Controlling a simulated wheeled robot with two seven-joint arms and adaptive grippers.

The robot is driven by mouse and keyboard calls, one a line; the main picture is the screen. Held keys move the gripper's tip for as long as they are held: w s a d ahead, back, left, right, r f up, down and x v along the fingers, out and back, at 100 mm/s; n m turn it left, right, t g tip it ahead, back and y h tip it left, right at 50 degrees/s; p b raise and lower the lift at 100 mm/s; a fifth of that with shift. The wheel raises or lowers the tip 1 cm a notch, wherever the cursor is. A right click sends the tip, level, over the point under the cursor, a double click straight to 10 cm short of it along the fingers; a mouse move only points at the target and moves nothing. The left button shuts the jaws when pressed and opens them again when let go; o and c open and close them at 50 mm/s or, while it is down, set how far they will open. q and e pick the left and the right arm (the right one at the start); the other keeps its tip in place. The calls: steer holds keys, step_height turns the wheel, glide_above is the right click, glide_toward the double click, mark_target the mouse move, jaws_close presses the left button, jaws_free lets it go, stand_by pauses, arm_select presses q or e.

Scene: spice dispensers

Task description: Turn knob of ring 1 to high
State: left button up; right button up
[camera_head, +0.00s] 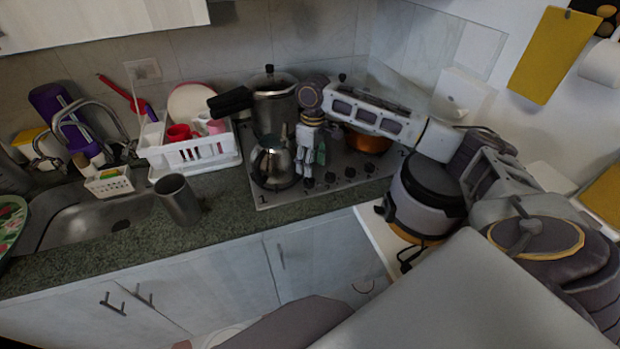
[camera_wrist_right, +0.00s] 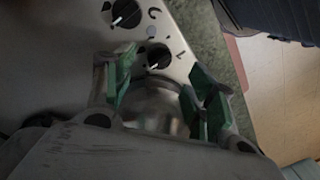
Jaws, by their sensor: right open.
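The stove (camera_head: 262,203) has a row of black knobs along its front edge, with a printed "1" at its front-left corner. The leftmost knob (camera_head: 308,183) is nearest that mark. In the right wrist view this knob (camera_wrist_right: 159,56) is black with a white pointer line, close to a printed mark. My right gripper (camera_head: 311,160) points down over the stove, just behind the leftmost knob and beside the kettle (camera_head: 270,163). Its green-padded fingers (camera_wrist_right: 162,92) are apart, with nothing held. The knob shows just beyond the fingertips; contact cannot be told. My left gripper is not in view.
A white dish rack (camera_head: 195,160) and a metal cup (camera_head: 178,200) are on the left. A rice cooker (camera_head: 425,205) stands at the right.

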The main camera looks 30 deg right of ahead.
mark_target(309, 181)
steer(key=shift+s+a+f, duration=0.1)
steer(key=shift+f, duration=1.55)
steer(key=shift+a+f, duration=0.1)
steer(key=shift+f, duration=1.55)
steer(key=c, duration=1)
steer(key=shift+c, duration=0.2)
